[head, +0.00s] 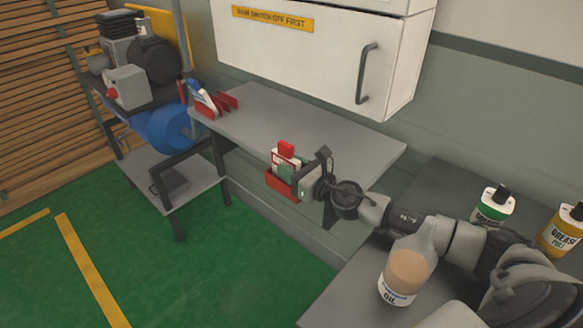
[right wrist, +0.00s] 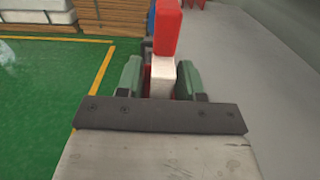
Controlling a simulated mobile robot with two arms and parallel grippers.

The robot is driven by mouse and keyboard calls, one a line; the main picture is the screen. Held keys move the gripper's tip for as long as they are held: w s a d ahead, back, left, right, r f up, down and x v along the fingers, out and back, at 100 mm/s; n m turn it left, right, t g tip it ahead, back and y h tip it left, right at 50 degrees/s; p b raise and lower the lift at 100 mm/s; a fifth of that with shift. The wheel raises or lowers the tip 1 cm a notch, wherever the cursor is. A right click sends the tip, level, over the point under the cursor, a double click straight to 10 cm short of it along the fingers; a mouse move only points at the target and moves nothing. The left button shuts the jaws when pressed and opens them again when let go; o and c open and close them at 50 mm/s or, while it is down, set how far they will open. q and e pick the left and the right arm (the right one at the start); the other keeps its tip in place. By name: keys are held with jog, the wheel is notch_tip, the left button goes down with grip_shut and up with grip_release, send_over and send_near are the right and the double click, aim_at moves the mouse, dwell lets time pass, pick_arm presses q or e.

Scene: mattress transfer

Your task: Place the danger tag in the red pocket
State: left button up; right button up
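The danger tag (head: 286,148), white with a red upper part, stands upright at the front edge of the grey shelf. It also shows between my fingers in the right wrist view (right wrist: 164,72). The red pocket (head: 281,187) is directly below the tag; the tag's lower end appears to be inside it, though my gripper partly hides this. My right gripper (head: 290,170) is around the tag. Its green fingers (right wrist: 159,78) are spread, with a gap on each side of the tag. My left gripper is not in view.
A red rack (head: 222,104) with tags stands on the left of the grey shelf (head: 300,118). A white cabinet (head: 310,50) hangs above. An oil bottle (head: 404,272) and grease bottles (head: 493,206) stand on the right bench. A blue-tanked compressor (head: 160,128) is at left. Green floor is clear.

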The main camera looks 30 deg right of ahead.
jog(key=shift+o, duration=0.3)
jog(key=shift+r, duration=0.15)
jog(key=shift+s+r, duration=0.1)
jog(key=b+v, duration=0.4)
jog(key=v, duration=0.8)
